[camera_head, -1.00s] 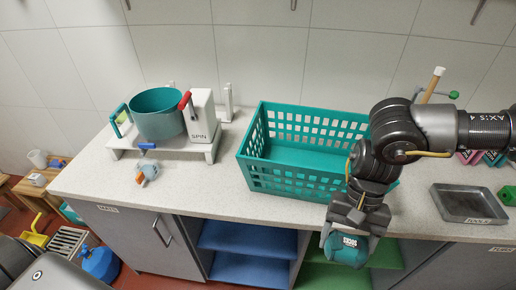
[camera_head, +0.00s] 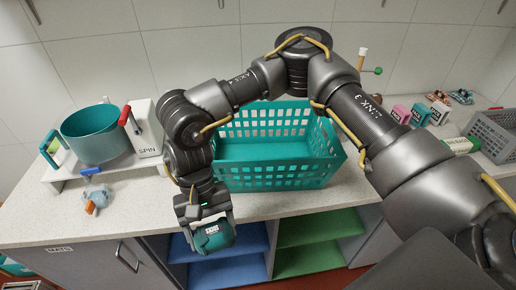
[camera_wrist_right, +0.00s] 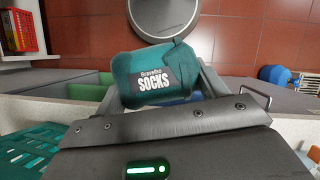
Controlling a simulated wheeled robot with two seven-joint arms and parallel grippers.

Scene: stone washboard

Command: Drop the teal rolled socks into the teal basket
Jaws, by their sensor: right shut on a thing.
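The teal rolled socks (camera_head: 213,238) have a dark label reading "SOCKS". My right gripper (camera_head: 207,228) is shut on them and holds them in front of the counter's front edge. In the right wrist view the socks (camera_wrist_right: 160,76) sit between the two fingers (camera_wrist_right: 158,88). The teal basket (camera_head: 275,176) stands on the counter behind and to the right of the gripper, with its open top up. Its left part is partly hidden by my right arm. A corner of the basket also shows at lower left in the right wrist view (camera_wrist_right: 28,150). My left gripper is not in view.
A teal tub (camera_head: 95,140) on a white stand labelled "SPIN" is at the left. A small grey-blue and orange item (camera_head: 96,199) lies before it. A grey basket (camera_head: 492,135) and small boxes stand at the right. Blue (camera_head: 245,270) and green shelves are below the counter.

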